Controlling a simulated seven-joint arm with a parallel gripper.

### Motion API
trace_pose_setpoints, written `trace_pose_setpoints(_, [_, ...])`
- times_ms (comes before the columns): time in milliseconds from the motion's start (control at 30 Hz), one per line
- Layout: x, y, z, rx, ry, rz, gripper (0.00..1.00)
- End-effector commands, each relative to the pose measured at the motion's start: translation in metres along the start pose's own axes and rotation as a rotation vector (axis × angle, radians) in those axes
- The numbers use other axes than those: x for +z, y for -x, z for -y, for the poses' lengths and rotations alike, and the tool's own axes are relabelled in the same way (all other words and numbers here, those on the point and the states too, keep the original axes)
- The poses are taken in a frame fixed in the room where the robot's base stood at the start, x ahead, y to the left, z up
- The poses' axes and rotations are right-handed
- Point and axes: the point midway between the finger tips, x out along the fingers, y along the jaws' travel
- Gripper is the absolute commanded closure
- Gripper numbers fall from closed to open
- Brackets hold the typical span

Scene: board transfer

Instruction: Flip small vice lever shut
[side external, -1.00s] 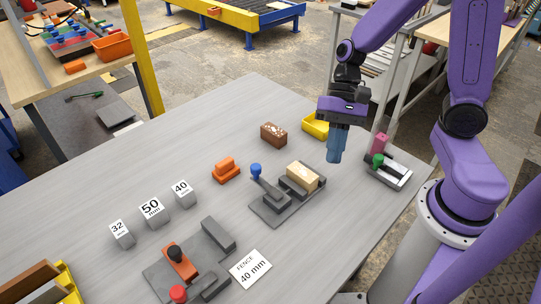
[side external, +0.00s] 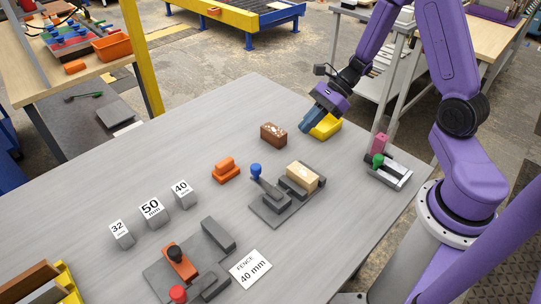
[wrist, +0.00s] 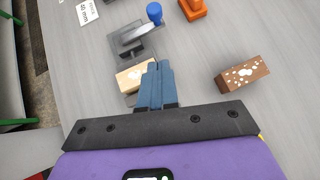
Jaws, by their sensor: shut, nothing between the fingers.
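A grey vice-like fixture (side external: 268,212) sits mid-table with a lever ending in a blue knob (side external: 255,169). A pale wooden block (side external: 303,176) sits at its right end. In the wrist view the blue knob (wrist: 154,11) and the block (wrist: 134,77) lie beyond my fingers. I cannot tell which is the small vice.
Marked grey blocks (side external: 152,213), an orange-levered fixture (side external: 183,265) and a fence card (side external: 250,269) are farther left and in front.

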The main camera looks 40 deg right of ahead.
Motion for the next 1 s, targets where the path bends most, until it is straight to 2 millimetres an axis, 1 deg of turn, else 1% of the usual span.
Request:
trace_pose_setpoints(167, [0.000,-0.003,-0.001,0.002,0.001,0.000,1.00])
trace_pose_setpoints(267, [0.001,-0.011,-0.001,0.004,0.002,0.001,1.00])
trace_pose_setpoints(367, [0.000,-0.026,-0.002,0.007,0.003,0.000,1.00])
trace_pose_setpoints(767, [0.000,-0.100,-0.002,0.007,0.003,-0.002,1.00])
trace_pose_setpoints(800, [0.002,-0.106,-0.002,0.006,0.006,-0.001,1.00])
trace_pose_setpoints(900, [0.014,-0.115,-0.001,0.005,0.007,0.001,1.00])
trace_pose_setpoints(1000, [0.021,-0.123,-0.001,0.003,0.007,0.000,1.00])
